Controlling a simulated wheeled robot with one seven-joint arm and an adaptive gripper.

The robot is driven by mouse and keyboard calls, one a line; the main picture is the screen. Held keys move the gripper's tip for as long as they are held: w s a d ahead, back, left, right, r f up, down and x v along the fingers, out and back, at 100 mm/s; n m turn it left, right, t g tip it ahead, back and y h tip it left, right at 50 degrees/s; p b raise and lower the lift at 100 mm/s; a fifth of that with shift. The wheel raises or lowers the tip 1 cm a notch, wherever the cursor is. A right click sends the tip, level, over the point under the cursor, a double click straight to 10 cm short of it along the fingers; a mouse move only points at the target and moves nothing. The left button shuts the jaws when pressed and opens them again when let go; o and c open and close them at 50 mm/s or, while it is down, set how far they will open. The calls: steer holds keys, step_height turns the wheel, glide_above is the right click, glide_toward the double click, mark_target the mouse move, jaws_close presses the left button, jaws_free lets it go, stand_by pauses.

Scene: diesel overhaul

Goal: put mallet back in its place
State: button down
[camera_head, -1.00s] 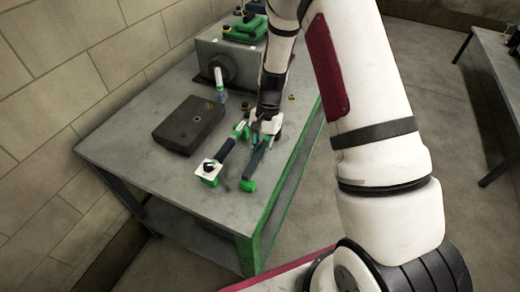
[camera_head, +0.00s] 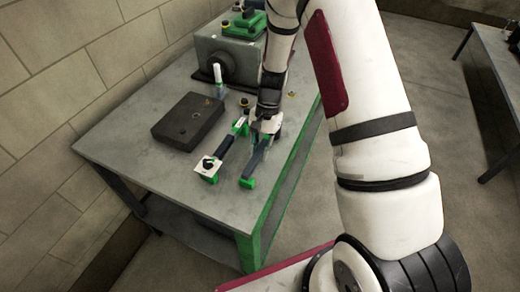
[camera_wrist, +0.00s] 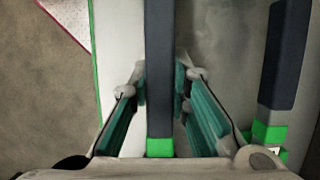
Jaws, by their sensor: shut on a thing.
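The mallet, as I take it, is a long dark blue-grey bar (camera_head: 256,160) with a green near end, on the right part of the bench top; its far part is hidden by my gripper. My gripper (camera_head: 263,138) points down over it. In the wrist view my gripper (camera_wrist: 163,105) has its teal pads on either side of the bar (camera_wrist: 159,60), shut on it. The bar's green end (camera_wrist: 159,148) points toward the wrist. Whether it is clear of the bench I cannot tell.
A similar dark bar (camera_head: 226,147) lies just left, with green blocks and a white plate (camera_head: 207,167) at its near end. A dark flat box (camera_head: 188,122) and a grey machine housing (camera_head: 230,59) stand further left and back. The bench front (camera_head: 170,185) is clear.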

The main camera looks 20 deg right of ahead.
steer(key=shift+f, duration=0.5)
steer(key=c, duration=1.4)
jaws_free()
steer(key=shift+c, duration=0.2)
steer(key=v, duration=1.2)
